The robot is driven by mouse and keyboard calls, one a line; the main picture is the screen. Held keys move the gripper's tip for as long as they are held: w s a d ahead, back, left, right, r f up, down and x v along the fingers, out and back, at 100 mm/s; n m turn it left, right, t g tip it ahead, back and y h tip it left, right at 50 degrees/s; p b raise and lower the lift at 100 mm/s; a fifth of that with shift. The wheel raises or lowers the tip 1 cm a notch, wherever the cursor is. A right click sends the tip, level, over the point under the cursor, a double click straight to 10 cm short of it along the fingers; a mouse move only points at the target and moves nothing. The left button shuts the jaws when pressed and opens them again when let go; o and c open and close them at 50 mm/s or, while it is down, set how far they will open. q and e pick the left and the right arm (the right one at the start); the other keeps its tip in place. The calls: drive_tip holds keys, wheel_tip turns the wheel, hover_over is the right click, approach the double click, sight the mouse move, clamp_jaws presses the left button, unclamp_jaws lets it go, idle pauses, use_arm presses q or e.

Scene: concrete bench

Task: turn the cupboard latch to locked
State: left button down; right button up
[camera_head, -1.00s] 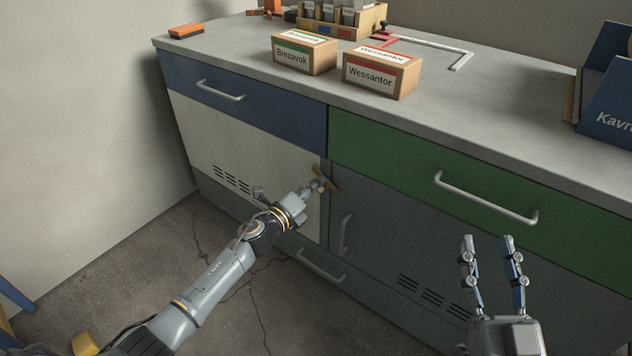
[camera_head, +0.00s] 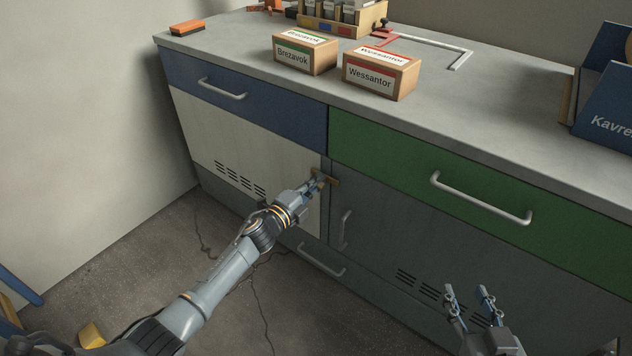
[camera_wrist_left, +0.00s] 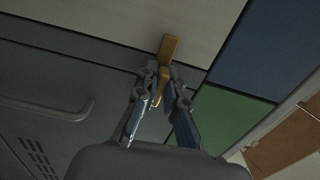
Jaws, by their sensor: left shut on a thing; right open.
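The brass-coloured cupboard latch (camera_head: 333,181) sits high at the seam between the pale door (camera_head: 240,150) and the dark grey door (camera_head: 385,215). It lies nearly level across the seam in the head view. In the left wrist view the latch (camera_wrist_left: 169,46) reaches over the pale door with one end, and the fingers partly cover its middle. My left gripper (camera_head: 319,182) is shut on the latch; its fingers (camera_wrist_left: 164,78) flank it in the wrist view. My right gripper (camera_head: 467,290) is open and empty, in front of the cupboard at lower right.
A blue drawer (camera_head: 245,98) and a green drawer (camera_head: 470,195) with bar handles are above the doors. A door handle (camera_head: 345,230) stands just below the latch. Two labelled boxes (camera_head: 305,54) (camera_head: 380,74) stand on the bench top (camera_head: 480,95).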

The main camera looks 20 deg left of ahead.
idle(0.3)
use_arm(q)
drive_tip(key=c, duration=1.4)
unclamp_jaws()
drive_tip(key=shift+c, duration=0.2)
drive_tip(key=v, duration=1.2)
